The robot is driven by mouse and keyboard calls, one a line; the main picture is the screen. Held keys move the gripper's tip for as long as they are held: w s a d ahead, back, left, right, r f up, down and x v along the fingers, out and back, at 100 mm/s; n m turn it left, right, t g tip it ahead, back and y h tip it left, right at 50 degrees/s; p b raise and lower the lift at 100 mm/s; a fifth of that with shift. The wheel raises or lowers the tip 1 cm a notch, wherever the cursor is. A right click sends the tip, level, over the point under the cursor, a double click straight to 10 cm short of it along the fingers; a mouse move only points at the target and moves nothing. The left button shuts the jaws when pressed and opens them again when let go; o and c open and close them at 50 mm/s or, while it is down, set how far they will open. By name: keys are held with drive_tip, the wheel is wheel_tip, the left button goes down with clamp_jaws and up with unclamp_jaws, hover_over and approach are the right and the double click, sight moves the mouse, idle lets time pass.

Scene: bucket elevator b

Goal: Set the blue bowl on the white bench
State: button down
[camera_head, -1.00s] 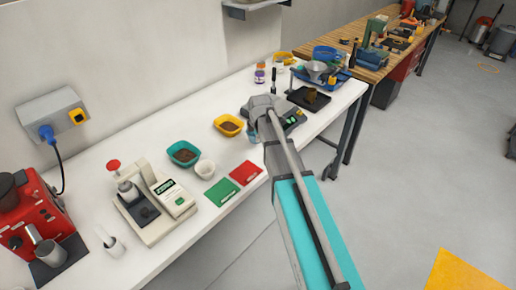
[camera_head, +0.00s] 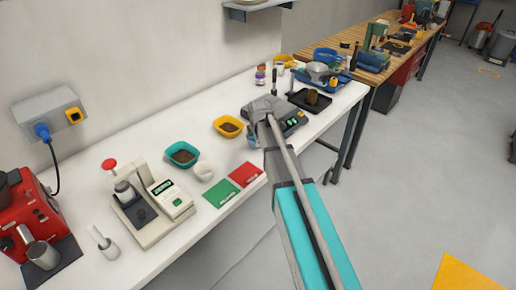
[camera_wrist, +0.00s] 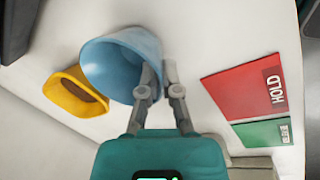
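The light blue bowl (camera_wrist: 108,68) is at my fingertips in the wrist view, tilted, with its wall between the two fingers. My gripper (camera_wrist: 160,72) is shut on that wall. In the head view only a small part of the bowl (camera_head: 253,142) shows below my wrist, over the white bench (camera_head: 150,140). My wrist hides the rest, and I cannot tell whether the bowl touches the bench top.
A yellow bowl (camera_head: 228,126), teal bowl (camera_head: 182,154) and white cup (camera_head: 203,170) stand left of my gripper. Green (camera_head: 221,193) and red (camera_head: 246,174) cards lie near the front edge.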

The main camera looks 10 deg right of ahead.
drive_tip(key=shift+f+b, duration=0.3)
drive_tip(key=shift+f, duration=0.3)
drive_tip(key=c, duration=1.3)
unclamp_jaws()
drive_tip(key=shift+f, duration=0.1)
drive_tip(key=o, duration=0.5)
drive_tip(key=p+v, duration=1.1)
drive_tip(key=v, duration=0.1)
drive_tip(key=shift+p, duration=0.35)
